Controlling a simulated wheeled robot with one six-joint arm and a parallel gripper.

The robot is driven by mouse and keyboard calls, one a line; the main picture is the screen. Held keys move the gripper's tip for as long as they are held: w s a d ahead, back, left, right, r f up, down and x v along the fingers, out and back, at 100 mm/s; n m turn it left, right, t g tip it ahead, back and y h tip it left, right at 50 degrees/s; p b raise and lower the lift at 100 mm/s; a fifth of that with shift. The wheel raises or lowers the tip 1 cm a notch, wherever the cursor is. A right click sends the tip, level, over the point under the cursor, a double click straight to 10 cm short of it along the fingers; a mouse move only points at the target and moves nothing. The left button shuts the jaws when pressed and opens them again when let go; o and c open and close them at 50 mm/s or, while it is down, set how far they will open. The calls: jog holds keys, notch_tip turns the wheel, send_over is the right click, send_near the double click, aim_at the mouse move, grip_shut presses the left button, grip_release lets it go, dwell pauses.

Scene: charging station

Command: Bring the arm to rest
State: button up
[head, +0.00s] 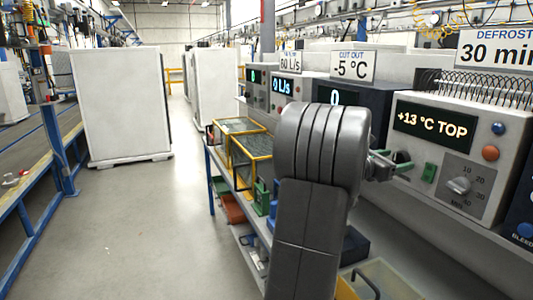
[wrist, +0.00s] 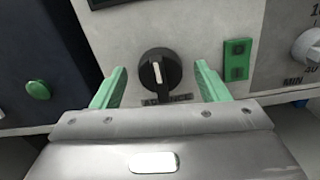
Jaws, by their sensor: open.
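My arm rises in the middle of the head view, with its grey links in front of the bench. My gripper (head: 392,166) points right, toward the panel of the white unit (head: 450,150) that reads "+13 °C TOP". In the wrist view my gripper (wrist: 160,85) has its green fingers spread apart with nothing between them. A black knob (wrist: 159,73) with a white line shows beyond and between the fingertips. Its line is near upright. Whether the fingers touch the panel cannot be told.
A green switch (wrist: 237,60) sits just right of the right finger. A grey timer dial (head: 459,186) is further right. A white cabinet (head: 120,105) stands across the aisle; the floor (head: 150,220) between is clear.

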jog(key=m, duration=0.5)
jog(key=shift+s, duration=0.1)
jog(key=shift+m+p, duration=0.3)
jog(key=shift+m, duration=1.7)
jog(key=shift+s, duration=0.1)
